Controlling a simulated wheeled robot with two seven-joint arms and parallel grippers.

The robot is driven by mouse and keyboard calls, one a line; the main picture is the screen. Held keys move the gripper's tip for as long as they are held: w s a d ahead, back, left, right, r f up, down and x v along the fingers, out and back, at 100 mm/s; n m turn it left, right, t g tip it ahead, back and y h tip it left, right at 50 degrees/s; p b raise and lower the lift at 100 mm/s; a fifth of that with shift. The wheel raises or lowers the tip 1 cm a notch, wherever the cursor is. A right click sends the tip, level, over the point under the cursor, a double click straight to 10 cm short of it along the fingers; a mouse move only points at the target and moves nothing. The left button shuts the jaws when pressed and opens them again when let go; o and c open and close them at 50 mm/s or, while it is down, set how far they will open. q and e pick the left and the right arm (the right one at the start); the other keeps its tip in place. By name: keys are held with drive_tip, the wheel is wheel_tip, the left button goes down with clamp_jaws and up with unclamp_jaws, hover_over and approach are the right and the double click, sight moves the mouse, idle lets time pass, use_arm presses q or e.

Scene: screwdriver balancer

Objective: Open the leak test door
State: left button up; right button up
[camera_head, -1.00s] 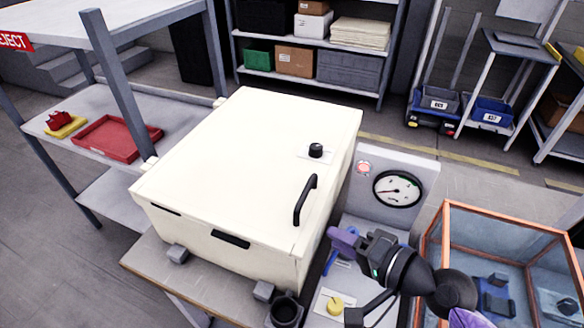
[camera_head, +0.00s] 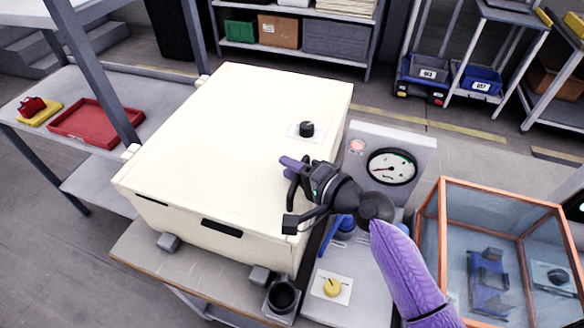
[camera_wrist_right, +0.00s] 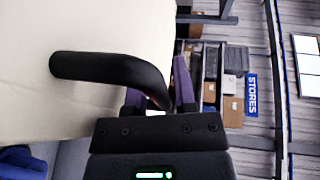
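The leak test door appears to be the cream lid (camera_head: 235,110) of a large box on the bench; it is closed. Its black bar handle (camera_head: 293,190) is partly hidden by my right gripper (camera_head: 294,166) in the head view. In the right wrist view, the handle (camera_wrist_right: 100,69) is a curved black bar. Its near end reaches between the two purple fingers of my right gripper (camera_wrist_right: 160,88), which stand apart. Whether they touch the bar is unclear. My left gripper is not in view.
A black knob (camera_head: 306,129) sits on the lid. A dial gauge (camera_head: 391,167) and a yellow knob (camera_head: 332,288) stand to the right. An orange-framed clear case (camera_head: 437,215) is close to my right arm. A red tray (camera_head: 95,124) lies on the left shelf.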

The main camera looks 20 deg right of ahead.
clamp_jaws()
idle(1.1)
idle(0.3)
